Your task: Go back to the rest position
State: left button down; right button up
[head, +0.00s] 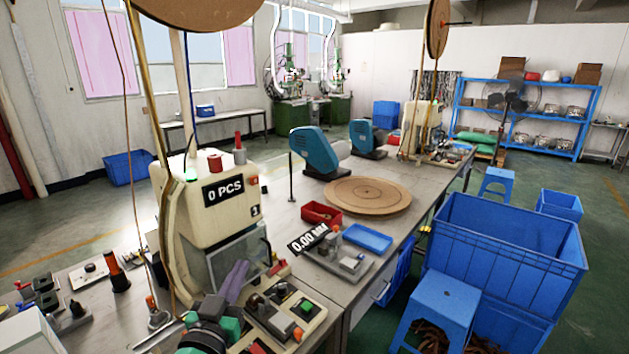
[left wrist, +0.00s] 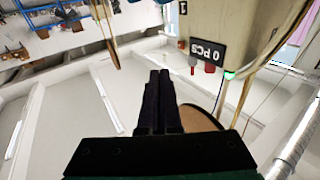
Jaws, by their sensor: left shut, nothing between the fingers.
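My left gripper (head: 236,283) is in the lower middle of the head view, in front of the cream moulding machine (head: 185,190) that carries a "0 PCS" display. Its two fingers are together with nothing between them. In the left wrist view the closed fingers (left wrist: 158,100) show dark in the middle, and the picture is turned over. The machine's "0 PCS" display (left wrist: 206,51) shows there at the top right. My right gripper does not show in either view.
A control box with buttons (head: 290,308) is right of my gripper. A red tray (head: 321,213), a blue tray (head: 367,238) and a round wooden disc (head: 367,195) lie on the bench. A blue stool (head: 440,300) and a large blue crate (head: 505,245) stand right of the bench.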

pick_arm(q)
jog(key=s+a+f+n+g+y, duration=0.1)
jog(key=s+a+f+g, duration=0.2)
jog(key=f, duration=0.2)
jog(key=s+a+f+g+y, duration=0.2)
jog(key=a+f, duration=0.1)
jog(key=f, duration=0.3)
jog(key=s+a+f+n+g+y, duration=0.1)
jog(key=s+a+f+g, duration=0.2)
jog(key=f, duration=0.2)
jog(key=s+f+m+g+h, duration=0.2)
jog(key=s+f+g, duration=0.5)
jog(key=s+f, duration=0.45)
jog(key=s+f+g+b, duration=0.1)
jog(key=s+f, duration=0.1)
jog(key=f, duration=0.9)
jog(key=s+f+g, duration=0.1)
jog(key=s+f, duration=0.2)
jog(key=f, duration=0.9)
jog(key=s+a+f, duration=0.2)
jog(key=s+f, duration=1.1)
jog(key=s, duration=0.2)
jog(key=shift+s+a+f+m+g+b, duration=0.2)
jog(key=shift+s+f+m+g+b, duration=0.15)
jog(key=shift+s+f+m+g, duration=0.05)
